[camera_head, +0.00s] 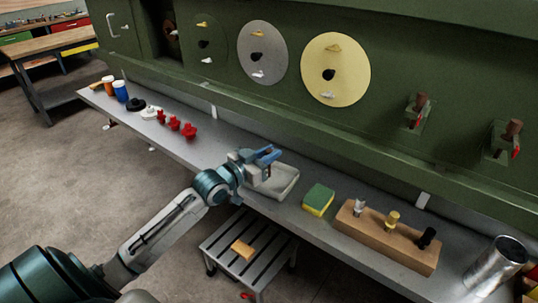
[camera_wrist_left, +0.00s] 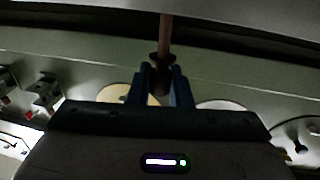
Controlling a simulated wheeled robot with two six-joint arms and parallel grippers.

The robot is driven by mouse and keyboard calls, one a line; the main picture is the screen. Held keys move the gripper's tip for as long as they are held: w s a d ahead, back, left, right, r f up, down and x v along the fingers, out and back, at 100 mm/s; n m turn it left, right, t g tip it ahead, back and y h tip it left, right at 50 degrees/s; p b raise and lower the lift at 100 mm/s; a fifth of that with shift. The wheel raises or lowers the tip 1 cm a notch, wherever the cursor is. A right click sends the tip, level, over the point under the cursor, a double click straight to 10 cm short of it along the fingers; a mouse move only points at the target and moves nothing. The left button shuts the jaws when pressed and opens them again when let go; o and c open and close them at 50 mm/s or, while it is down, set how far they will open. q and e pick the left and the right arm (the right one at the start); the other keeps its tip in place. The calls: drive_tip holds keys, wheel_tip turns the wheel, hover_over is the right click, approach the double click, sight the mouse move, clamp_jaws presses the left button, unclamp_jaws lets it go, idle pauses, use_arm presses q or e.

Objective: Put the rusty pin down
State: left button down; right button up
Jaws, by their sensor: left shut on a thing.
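My left gripper (camera_head: 268,156) is over the shelf, just above a pale shallow tray (camera_head: 287,186). It is shut on a rusty pin, mostly hidden by the fingers in the head view. In the left wrist view the brown pin (camera_wrist_left: 165,35) stands out from between the blue fingertips (camera_wrist_left: 160,86), with a wider collar close to the tips. I cannot tell whether the pin touches the tray. My right gripper is in neither view.
A green-yellow sponge (camera_head: 318,200) and a wooden block (camera_head: 388,237) with several upright tools stand right of the tray. Red parts (camera_head: 175,124) lie on the shelf to the left. Two brown-handled pins (camera_head: 421,103) (camera_head: 513,130) sit in brackets on the green wall. A slatted stool (camera_head: 247,252) stands below.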

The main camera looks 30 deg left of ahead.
use_arm(q)
drive_tip(key=shift+f, duration=0.45)
drive_tip(key=shift+f, duration=0.2)
drive_tip(key=c, duration=1.3)
unclamp_jaws()
drive_tip(key=shift+c, duration=0.2)
drive_tip(key=shift+r, duration=0.1)
